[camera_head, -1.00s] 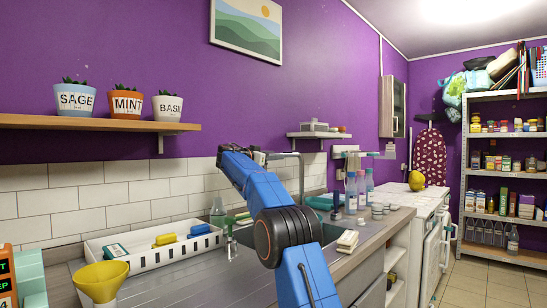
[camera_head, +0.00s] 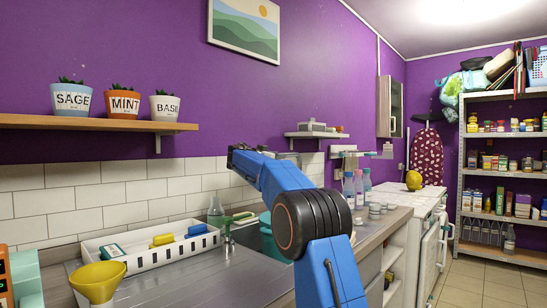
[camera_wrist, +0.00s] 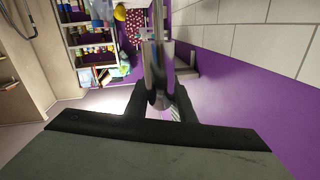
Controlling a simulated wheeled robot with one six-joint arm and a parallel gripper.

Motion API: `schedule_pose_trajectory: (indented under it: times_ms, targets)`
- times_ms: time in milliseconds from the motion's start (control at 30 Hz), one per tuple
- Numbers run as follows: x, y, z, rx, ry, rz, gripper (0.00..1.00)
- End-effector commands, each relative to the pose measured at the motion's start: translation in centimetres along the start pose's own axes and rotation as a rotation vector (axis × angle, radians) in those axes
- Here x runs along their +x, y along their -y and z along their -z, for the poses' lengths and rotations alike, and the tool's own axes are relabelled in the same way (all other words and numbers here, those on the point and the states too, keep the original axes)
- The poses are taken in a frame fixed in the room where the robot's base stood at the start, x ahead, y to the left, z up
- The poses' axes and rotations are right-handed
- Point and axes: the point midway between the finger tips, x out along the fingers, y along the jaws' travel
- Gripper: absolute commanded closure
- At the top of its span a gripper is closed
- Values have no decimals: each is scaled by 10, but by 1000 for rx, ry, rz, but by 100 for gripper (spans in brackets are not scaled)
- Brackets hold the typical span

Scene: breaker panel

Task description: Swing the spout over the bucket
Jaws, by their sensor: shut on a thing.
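The metal spout (camera_wrist: 158,65) runs between the dark fingers of my gripper (camera_wrist: 158,98) in the wrist view. The gripper is shut on it. In the head view my blue arm reaches over the sink (camera_head: 248,238), and its links hide the spout and the fingers. A teal object (camera_head: 265,222), maybe the bucket, shows partly in the sink just left of my arm. The rest of it is hidden, so I cannot tell whether the spout's outlet is above it.
A white tray (camera_head: 135,266) with sponges and a yellow funnel (camera_head: 98,280) stand left of the sink. Bottles (camera_head: 358,188) and small jars are on the counter to the right. The tiled wall (camera_head: 95,195) is behind.

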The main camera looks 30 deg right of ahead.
Motion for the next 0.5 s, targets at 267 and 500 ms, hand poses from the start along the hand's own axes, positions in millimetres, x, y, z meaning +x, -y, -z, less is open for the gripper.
schedule_pose_trajectory:
  times_ms: [267,500]
  targets:
    - [1,-29,6,0,26,123,100]
    - [7,-55,11,1,50,245,100]
